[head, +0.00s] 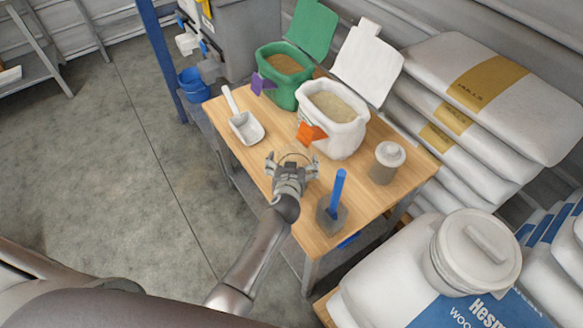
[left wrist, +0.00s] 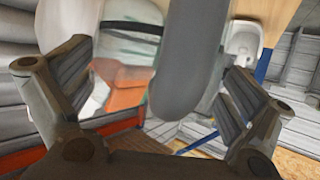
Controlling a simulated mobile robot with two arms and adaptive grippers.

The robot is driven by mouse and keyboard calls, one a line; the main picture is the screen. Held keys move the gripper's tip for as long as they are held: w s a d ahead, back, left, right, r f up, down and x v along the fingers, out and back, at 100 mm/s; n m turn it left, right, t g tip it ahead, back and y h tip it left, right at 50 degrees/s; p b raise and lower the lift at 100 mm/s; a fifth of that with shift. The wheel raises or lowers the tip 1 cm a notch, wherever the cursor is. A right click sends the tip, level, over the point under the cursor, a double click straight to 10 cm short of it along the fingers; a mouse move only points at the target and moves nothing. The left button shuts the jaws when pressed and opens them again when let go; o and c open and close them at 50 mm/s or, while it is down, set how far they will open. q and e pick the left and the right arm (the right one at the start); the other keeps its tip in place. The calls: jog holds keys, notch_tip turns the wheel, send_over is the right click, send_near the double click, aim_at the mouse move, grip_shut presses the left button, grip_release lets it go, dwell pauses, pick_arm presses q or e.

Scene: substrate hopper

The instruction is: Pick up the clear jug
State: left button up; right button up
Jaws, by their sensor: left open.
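The clear jug (head: 296,154) is hard to make out in the head view. Its see-through rim shows on the wooden table just beyond my left gripper (head: 291,166), which hides much of it. My left gripper is open, its two fingers spread at the jug's near side. In the left wrist view, see-through surfaces with a dark curved line show behind the fingers (left wrist: 160,95). A thick grey bar stands between the fingers there; it may be the jug's handle, but I cannot tell for sure. My right gripper is in neither view.
Stacked sacks (head: 500,85) stand right.

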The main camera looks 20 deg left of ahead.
pick_arm(q)
jog(key=shift+w+d, duration=0.1)
jog(key=shift+w, duration=0.05)
jog(key=shift+s+d+r, duration=0.2)
jog(key=shift+s+r, duration=0.05)
jog(key=shift+s, duration=0.1)
jog(key=shift+s+r, duration=0.1)
jog(key=shift+c, duration=0.9)
jog(key=c, duration=1)
